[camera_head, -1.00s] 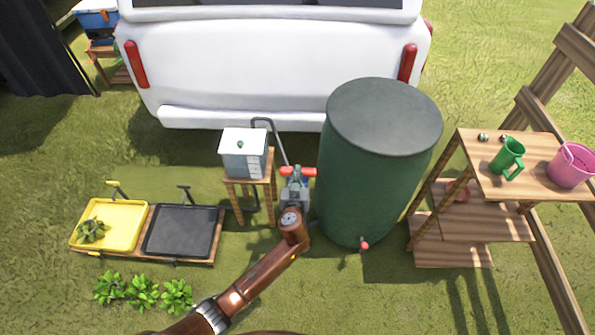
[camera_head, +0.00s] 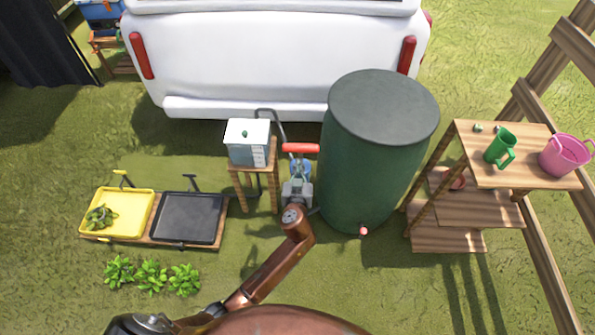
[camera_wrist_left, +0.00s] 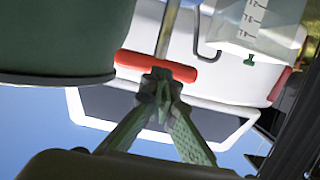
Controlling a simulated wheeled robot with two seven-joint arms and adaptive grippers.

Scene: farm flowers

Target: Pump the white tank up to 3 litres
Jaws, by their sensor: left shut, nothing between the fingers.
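The white tank (camera_head: 248,148) stands on a small wooden stool (camera_head: 257,160); its clear front carries a scale. In the left wrist view, the tank (camera_wrist_left: 255,22) shows scale marks and a green tap (camera_wrist_left: 249,60); I cannot read the level. The pump's red crossbar handle (camera_head: 300,147) is right of the tank; in the wrist view this handle (camera_wrist_left: 150,66) sits on a metal rod. My left gripper (camera_head: 298,178) is shut and empty. In the wrist view, its fingertips (camera_wrist_left: 160,80) overlap the bar's middle; contact is unclear. My right gripper is not in view.
A tall green barrel (camera_head: 372,150) stands close right of the pump. A white vehicle (camera_head: 270,60) is behind. A wooden shelf (camera_head: 500,165) with a green jug (camera_head: 501,146) and pink bucket (camera_head: 566,155) is at right. A yellow tray (camera_head: 128,213) and black tray (camera_head: 190,218) lie left.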

